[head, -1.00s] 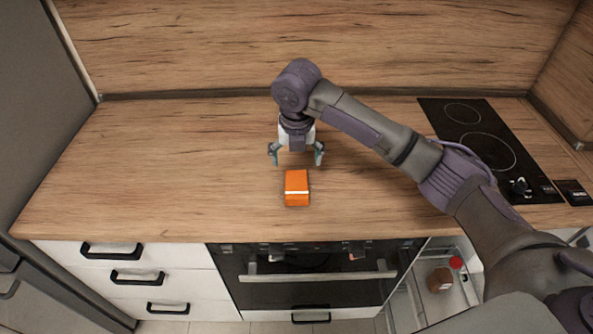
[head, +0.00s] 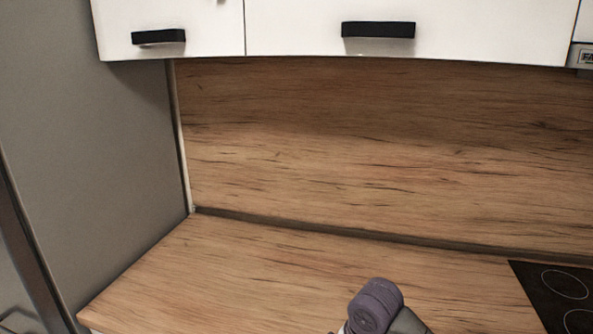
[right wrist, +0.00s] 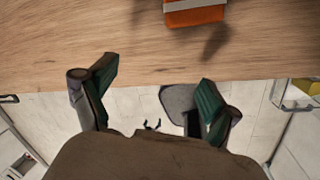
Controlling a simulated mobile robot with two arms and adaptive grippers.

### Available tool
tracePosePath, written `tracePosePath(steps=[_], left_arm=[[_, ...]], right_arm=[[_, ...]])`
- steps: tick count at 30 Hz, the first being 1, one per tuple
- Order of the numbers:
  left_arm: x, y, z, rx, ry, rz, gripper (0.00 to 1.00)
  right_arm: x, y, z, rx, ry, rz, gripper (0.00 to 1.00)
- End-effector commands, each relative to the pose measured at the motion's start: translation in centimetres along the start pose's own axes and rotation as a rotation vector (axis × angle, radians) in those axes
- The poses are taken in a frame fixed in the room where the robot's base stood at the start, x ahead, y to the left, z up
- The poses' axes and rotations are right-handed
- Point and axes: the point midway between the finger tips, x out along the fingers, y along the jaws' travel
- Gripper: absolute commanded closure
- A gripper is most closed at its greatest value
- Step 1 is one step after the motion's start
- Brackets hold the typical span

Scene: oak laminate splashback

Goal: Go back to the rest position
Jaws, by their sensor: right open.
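My right gripper (right wrist: 155,88) is open and empty in the right wrist view, its two green-padded fingers spread apart near the counter's front edge. An orange box (right wrist: 194,14) with a pale band sits on the wooden counter at the top of that view, beyond the fingers and apart from them. In the head view only a purple joint of my right arm shows at the bottom; the gripper and the box are out of that frame. My left gripper is in neither current view.
The head view shows the wooden counter (head: 250,270), the splashback (head: 380,150), white wall cabinets (head: 300,25) above, a tall grey unit (head: 90,150) at left and a black hob (head: 560,290) at right. An open drawer (right wrist: 295,95) shows at right in the wrist view.

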Motion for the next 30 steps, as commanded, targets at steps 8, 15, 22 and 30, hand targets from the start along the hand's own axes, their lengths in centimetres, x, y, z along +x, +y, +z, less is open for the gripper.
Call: tracePosePath(steps=[8,15,22,30], left_arm=[[0.0,0.0,0.0,0.0,0.0,0.0,0.15],[0.0,0.0,0.0,0.0,0.0,0.0,0.15],[0.0,0.0,0.0,0.0,0.0,0.0,0.15],[0.0,0.0,0.0,0.0,0.0,0.0,0.15]], right_arm=[[4.1,-5.5,-8.2,0.757,0.104,0.122,0.11],[4.7,-12.4,-10.9,1.402,0.111,0.152,0.11],[4.1,-18.0,-11.8,1.812,0.058,0.165,0.11],[2.9,-23.7,-12.5,2.156,-0.038,0.187,0.11]])
